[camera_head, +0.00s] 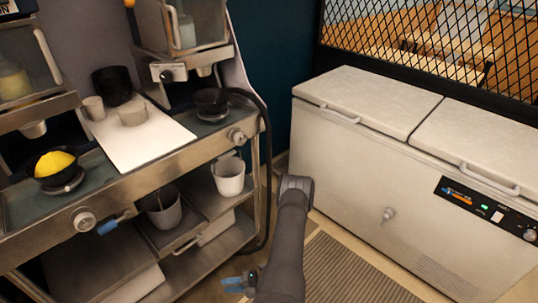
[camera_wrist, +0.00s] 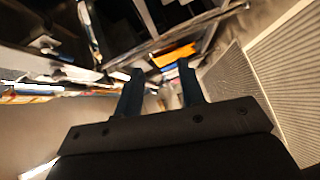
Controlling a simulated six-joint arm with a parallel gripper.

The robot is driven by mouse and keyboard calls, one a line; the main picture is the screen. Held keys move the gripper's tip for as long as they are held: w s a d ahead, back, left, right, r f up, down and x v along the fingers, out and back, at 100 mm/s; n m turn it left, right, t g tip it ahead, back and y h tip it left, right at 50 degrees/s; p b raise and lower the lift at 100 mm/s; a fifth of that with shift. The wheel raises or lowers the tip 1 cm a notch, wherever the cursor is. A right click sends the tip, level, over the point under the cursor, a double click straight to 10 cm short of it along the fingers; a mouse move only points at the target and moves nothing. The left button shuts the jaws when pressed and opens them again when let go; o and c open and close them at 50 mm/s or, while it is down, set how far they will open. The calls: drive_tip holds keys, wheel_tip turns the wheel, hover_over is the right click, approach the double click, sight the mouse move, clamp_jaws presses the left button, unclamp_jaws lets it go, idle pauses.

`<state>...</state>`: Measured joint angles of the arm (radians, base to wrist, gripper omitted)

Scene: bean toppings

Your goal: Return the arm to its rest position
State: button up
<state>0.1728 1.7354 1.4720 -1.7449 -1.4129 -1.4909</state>
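My dark grey arm rises from the bottom edge of the head view, with its elbow in front of the white freezer's left corner. My gripper (camera_head: 238,284) shows at the bottom of the head view, left of the arm, low beside the steel counter and partly cut off by the frame edge. In the wrist view my gripper (camera_wrist: 159,72) has its two dark fingers apart with nothing held between them.
A steel counter (camera_head: 190,152) on the left bears a black bowl with yellow contents (camera_head: 55,164), a black bowl (camera_head: 210,99) and small cups. White pots (camera_head: 229,177) stand on the lower shelf. A chest freezer (camera_head: 350,178) stands right. A ridged mat (camera_head: 350,272) covers the floor.

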drive_tip(key=shift+d+r, duration=0.15)
drive_tip(key=shift+d, duration=0.75)
drive_tip(key=shift+d+r, duration=0.1)
drive_tip(key=shift+d, duration=0.8)
